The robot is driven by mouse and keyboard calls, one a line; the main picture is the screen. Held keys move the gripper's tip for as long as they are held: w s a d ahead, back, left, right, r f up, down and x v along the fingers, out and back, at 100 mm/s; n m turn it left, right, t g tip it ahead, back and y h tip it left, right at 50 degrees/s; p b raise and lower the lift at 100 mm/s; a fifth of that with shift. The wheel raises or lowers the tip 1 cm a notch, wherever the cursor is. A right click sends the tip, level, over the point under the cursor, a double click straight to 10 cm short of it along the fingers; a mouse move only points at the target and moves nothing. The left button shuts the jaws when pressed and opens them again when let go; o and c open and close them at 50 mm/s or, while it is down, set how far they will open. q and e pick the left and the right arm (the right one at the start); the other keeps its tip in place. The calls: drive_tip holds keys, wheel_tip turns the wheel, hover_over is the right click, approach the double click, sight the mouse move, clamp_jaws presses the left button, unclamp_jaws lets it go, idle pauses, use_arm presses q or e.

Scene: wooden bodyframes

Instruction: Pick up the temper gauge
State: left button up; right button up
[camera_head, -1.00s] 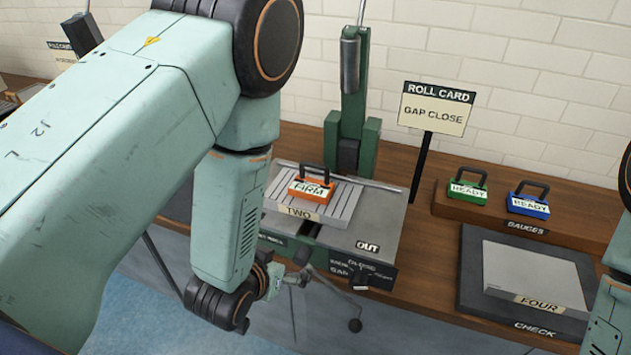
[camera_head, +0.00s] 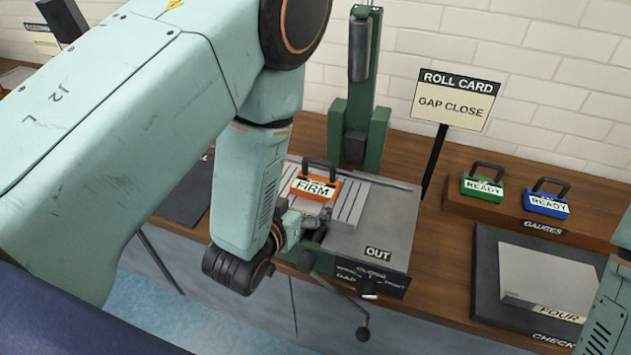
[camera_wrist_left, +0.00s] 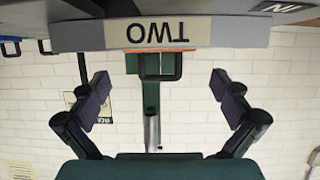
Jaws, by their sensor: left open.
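An orange gauge reading FIRM (camera_head: 316,185), with a dark handle, sits on the grey plate marked TWO (camera_head: 350,205), on the green machine's bed. In the left wrist view the plate's TWO edge (camera_wrist_left: 205,33) crosses the top upside down, with the gauge's dark handle (camera_wrist_left: 178,66) just below it. My left gripper (camera_head: 303,228) is at the bed's near edge, in front of the orange gauge and apart from it. In the left wrist view its fingers (camera_wrist_left: 162,97) are wide apart with nothing between them. My right gripper is out of view.
Green (camera_head: 483,184) and blue (camera_head: 546,200) READY gauges stand on a wooden GAUGES shelf at right. A grey plate marked FOUR (camera_head: 545,272) lies below them. A ROLL CARD sign (camera_head: 455,98) reads GAP CLOSE. The machine's green column (camera_head: 358,115) rises behind the orange gauge.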

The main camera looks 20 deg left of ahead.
sight(314, 185)
use_arm(q)
drive_tip(key=shift+w+d+f, duration=0.15)
drive_tip(key=shift+w+d, duration=0.05)
drive_tip(key=shift+w, duration=0.1)
drive_tip(key=x, duration=0.5)
drive_tip(key=shift+w+a+f, duration=0.15)
drive_tip(key=shift+w+a, duration=0.1)
drive_tip(key=shift+w, duration=0.15)
drive_tip(key=shift+w+d+f, duration=0.1)
drive_tip(key=shift+w+d, duration=0.15)
drive_tip(key=shift+w, duration=0.15)
drive_tip(key=shift+w+a+f, duration=0.15)
drive_tip(key=shift+w+f, duration=0.05)
drive_tip(key=shift+w, duration=0.1)
drive_tip(key=shift+c, duration=0.7)
drive_tip(key=shift+s+r, duration=0.2)
drive_tip(key=shift+s, duration=0.05)
drive_tip(key=c, duration=0.6)
drive_tip(key=shift+w+f, duration=0.15)
drive_tip(key=shift+w, duration=0.15)
drive_tip(key=c, duration=0.4)
drive_tip(key=shift+s+r, duration=0.15)
drive_tip(key=shift+r, duration=0.3)
wheel_tip(314, 185, up, 9)
drive_tip(key=shift+r+p, duration=0.15)
drive_tip(key=shift+p, duration=0.4)
